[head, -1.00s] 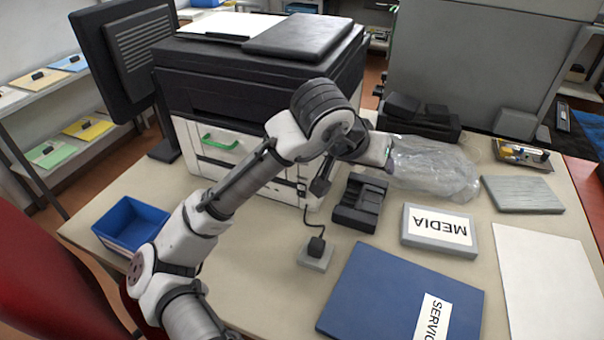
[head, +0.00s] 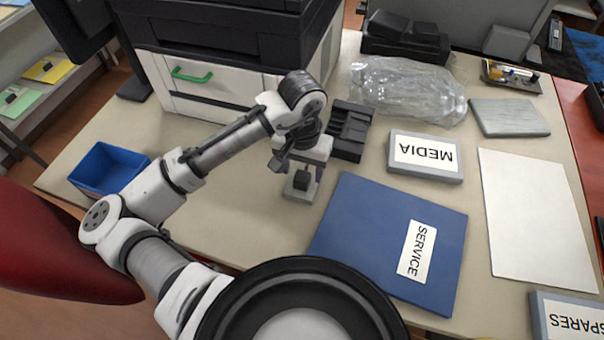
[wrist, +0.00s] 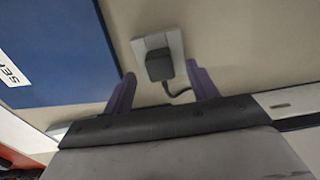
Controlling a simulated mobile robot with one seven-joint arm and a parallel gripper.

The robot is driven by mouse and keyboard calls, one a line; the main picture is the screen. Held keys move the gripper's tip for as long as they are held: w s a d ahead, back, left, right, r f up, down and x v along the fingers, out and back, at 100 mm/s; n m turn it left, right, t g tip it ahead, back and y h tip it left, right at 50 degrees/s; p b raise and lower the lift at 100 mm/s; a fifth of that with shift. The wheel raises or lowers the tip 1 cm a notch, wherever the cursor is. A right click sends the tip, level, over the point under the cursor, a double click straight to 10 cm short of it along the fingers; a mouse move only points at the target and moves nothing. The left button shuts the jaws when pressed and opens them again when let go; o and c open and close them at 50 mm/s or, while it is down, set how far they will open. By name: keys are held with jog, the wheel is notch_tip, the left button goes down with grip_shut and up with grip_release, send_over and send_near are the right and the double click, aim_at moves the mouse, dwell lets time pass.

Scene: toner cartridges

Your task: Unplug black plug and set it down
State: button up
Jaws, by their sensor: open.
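The black plug (head: 301,180) sits upright in a small grey socket block (head: 299,195) on the table, in front of the printer. In the wrist view the plug (wrist: 159,66) stands on the block (wrist: 172,42), with its black cord curving off toward my gripper. My gripper (head: 293,171) is just above and behind the plug, partly hidden by my wrist. In the wrist view its two purple fingers (wrist: 162,82) are open, one on either side of the plug's near end, with nothing held between them.
A black holder (head: 350,130) stands close to the right of my gripper. The blue SERVICE binder (head: 370,235) lies right of the block. The printer (head: 190,75) is behind. A blue bin (head: 107,168) is at left, with bare table between.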

aim_at(302, 176)
jog(key=shift+f, duration=1.8)
jog(key=c, duration=1)
jog(key=shift+r, duration=0.1)
jog(key=shift+r, duration=0.1)
jog(key=shift+r+p, duration=0.3)
jog(key=shift+p, duration=0.25)
jog(key=shift+r+p, duration=1.2)
jog(key=shift+r, duration=0.1)
jog(key=shift+r+p, duration=1.75)
jog(key=shift+r, duration=0.25)
